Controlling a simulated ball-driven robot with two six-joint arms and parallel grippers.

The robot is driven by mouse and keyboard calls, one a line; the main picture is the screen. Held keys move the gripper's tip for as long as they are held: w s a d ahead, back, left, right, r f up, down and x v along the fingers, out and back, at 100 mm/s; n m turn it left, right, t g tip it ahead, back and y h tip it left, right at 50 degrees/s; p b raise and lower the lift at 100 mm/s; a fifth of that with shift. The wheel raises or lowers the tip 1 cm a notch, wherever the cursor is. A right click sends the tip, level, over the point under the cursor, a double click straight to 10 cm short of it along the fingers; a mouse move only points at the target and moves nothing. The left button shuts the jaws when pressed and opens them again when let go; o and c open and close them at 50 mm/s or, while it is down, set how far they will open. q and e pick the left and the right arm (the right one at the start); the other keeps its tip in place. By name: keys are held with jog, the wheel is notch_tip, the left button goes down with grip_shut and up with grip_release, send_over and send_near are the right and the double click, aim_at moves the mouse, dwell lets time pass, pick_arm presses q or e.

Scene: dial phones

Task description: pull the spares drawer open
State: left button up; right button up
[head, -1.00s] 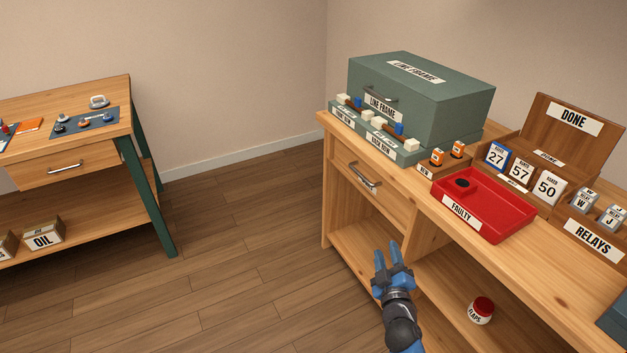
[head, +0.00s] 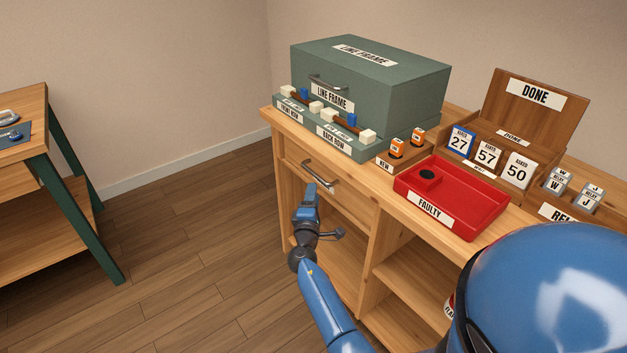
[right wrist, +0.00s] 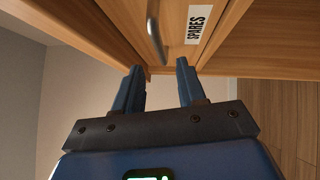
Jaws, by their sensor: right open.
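The spares drawer (head: 329,188) is a wooden front under the bench top, below the green box; it looks shut. Its metal bar handle (head: 320,174) shows in the head view. In the right wrist view the handle (right wrist: 156,32) lies beyond the fingertips, beside the SPARES label (right wrist: 198,25). My right gripper (head: 311,190) is just below and in front of the handle. In the right wrist view my right gripper (right wrist: 160,68) is open and empty, apart from the handle. My left gripper is not in view.
The bench top carries the green line frame box (head: 370,85), a red FAULTY tray (head: 450,200) and the DONE box (head: 540,100). An open shelf (head: 400,275) lies below. Another table (head: 40,150) stands at the left, with clear floor between.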

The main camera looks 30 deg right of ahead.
jog(key=b+x, duration=0.1)
jog(key=x, duration=0.6)
jog(key=shift+c, duration=0.3)
grip_shut()
